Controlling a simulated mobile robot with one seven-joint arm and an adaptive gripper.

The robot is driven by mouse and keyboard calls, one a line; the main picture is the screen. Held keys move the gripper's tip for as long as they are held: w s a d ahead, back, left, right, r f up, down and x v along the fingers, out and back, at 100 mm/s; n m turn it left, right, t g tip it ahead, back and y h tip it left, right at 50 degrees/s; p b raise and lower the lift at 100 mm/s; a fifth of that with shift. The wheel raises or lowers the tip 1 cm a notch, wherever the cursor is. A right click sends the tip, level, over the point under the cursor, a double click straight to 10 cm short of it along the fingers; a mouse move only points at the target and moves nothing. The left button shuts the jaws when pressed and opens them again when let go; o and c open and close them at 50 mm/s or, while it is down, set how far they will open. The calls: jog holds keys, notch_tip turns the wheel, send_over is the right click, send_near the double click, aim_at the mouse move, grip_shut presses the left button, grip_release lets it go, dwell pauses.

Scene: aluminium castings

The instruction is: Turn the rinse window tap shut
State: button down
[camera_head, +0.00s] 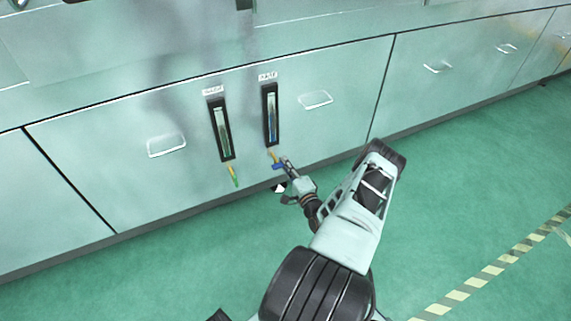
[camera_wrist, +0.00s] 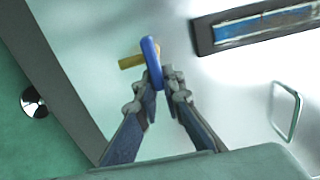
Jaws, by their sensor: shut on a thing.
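A tap with a blue lever (camera_head: 278,166) and a brass body sits under the right sight window (camera_head: 270,115). The label above that window is too small to read surely. In the head view the blue lever lies crosswise to the line of the window. In the wrist view the blue lever (camera_wrist: 152,62) stands between my fingertips, with the brass body (camera_wrist: 130,62) to its left. My gripper (camera_head: 285,163) is shut on the blue lever; it also shows in the wrist view (camera_wrist: 160,84). The fingertips partly hide the lever's lower end.
A second sight window (camera_head: 221,129) stands to the left, with a green-lever tap (camera_head: 234,180) below it, its lever in line with the window. Pull handles (camera_head: 167,145) (camera_head: 316,100) flank the windows.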

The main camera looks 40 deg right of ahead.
jog(key=c, duration=2)
grip_release()
jog(key=shift+c, duration=0.2)
jog(key=v, duration=0.7)
jog(key=shift+s, duration=0.2)
